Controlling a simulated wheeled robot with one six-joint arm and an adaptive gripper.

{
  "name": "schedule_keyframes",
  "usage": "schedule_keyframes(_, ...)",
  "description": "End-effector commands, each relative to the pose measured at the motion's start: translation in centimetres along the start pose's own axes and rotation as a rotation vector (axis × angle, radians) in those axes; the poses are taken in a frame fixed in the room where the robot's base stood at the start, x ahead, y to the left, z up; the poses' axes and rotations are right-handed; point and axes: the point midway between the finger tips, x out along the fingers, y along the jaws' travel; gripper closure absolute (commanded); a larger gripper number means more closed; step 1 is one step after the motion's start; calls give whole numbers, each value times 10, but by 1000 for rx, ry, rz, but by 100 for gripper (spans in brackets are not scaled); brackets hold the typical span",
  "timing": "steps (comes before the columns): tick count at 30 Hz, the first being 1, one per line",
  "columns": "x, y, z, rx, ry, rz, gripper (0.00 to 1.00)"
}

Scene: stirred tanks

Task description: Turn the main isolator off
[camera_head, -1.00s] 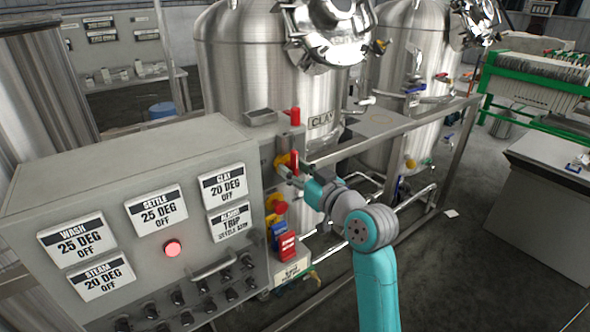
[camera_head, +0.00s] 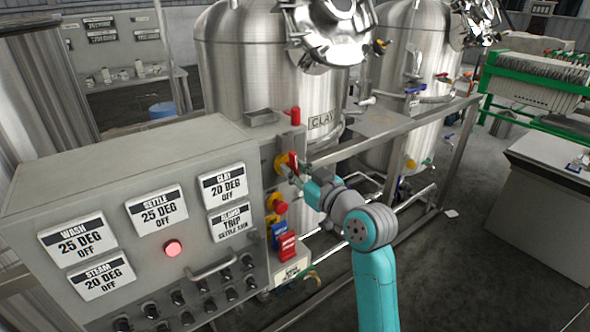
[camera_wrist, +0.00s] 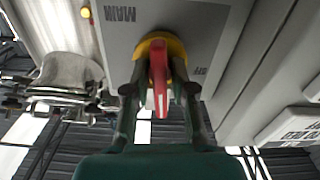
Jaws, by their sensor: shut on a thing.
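The main isolator is a red handle (camera_head: 293,160) on a yellow round base (camera_head: 281,164), on the side face of the grey control cabinet. In the wrist view, the red handle (camera_wrist: 160,88) and yellow base (camera_wrist: 174,49) show under an upside-down "MAIN" label (camera_wrist: 120,14). My gripper (camera_wrist: 160,90) has one finger on each side of the handle and is shut on it. In the head view my gripper (camera_head: 297,180) reaches the handle from the lower right and partly hides it. The exact contact is hard to see.
The grey cabinet (camera_head: 130,150) carries display plates, a lit red lamp (camera_head: 172,248) and several knobs. Below the isolator are a red-and-yellow button (camera_head: 277,204) and a red box (camera_head: 287,246). Steel tanks (camera_head: 265,75) and a frame rail (camera_head: 400,130) stand close behind.

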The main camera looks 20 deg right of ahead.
Motion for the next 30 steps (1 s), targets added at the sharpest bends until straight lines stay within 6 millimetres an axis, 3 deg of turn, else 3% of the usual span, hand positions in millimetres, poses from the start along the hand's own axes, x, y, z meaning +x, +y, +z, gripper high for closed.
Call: schedule_keyframes(30, 0, -2, 2, -933, -1, -1, 100)
